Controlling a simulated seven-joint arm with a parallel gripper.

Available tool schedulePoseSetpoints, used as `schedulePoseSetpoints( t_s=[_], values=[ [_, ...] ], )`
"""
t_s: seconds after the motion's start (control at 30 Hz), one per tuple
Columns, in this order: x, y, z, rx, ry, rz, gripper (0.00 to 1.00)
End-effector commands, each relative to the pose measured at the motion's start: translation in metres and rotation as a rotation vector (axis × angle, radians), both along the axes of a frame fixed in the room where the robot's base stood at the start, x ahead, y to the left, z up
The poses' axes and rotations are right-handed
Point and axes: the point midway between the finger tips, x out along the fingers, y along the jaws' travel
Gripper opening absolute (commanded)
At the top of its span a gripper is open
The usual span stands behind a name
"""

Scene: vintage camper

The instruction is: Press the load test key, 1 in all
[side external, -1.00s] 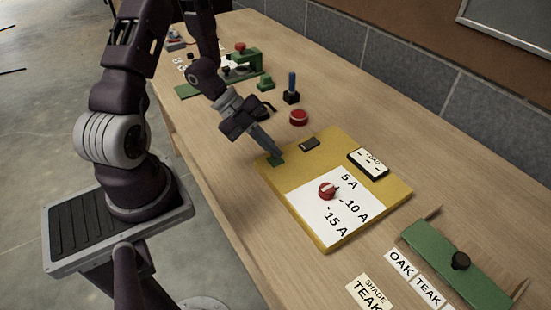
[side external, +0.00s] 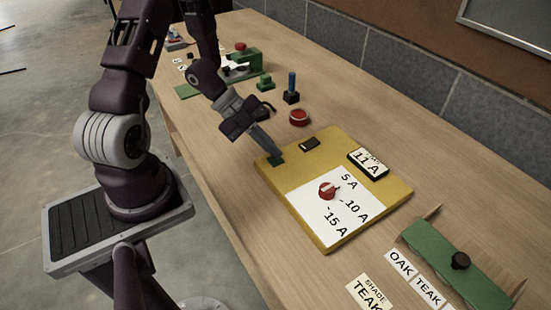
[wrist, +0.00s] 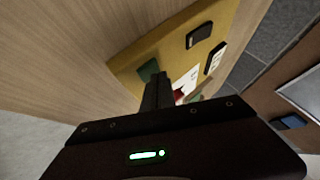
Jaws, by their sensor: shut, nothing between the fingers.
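The yellow board (side external: 378,207) lies on the wooden bench. A small green key (side external: 276,160) sits at its left corner, and it also shows in the wrist view (wrist: 148,69). I cannot read a label on it. My gripper (side external: 277,152) is shut and empty, its tips at the green key; I cannot tell whether they touch it. A display (side external: 367,162) on the board reads 11 A. A red knob (side external: 328,190) sits on a white panel marked 5 A, 10 A and 15 A. A black rocker-like piece (side external: 309,144) is near the far edge.
A red round button (side external: 299,117), a blue-handled lever (side external: 291,90) and a green block (side external: 265,82) stand behind the board.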

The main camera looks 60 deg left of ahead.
Motion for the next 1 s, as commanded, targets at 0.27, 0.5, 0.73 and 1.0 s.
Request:
schedulePoseSetpoints(
  t_s=[0.27, 0.5, 0.73, 1.0],
  values=[
    [0.0, 0.0, 0.011, 0.0, 0.001, 0.0, 0.0],
    [0.0, 0.0, 0.014, 0.001, -0.001, -0.001, 0.0],
    [0.0, 0.0, 0.037, 0.002, -0.002, -0.002, 0.0],
    [0.0, 0.0, 0.059, 0.001, -0.001, -0.001, 0.0]
  ],
)
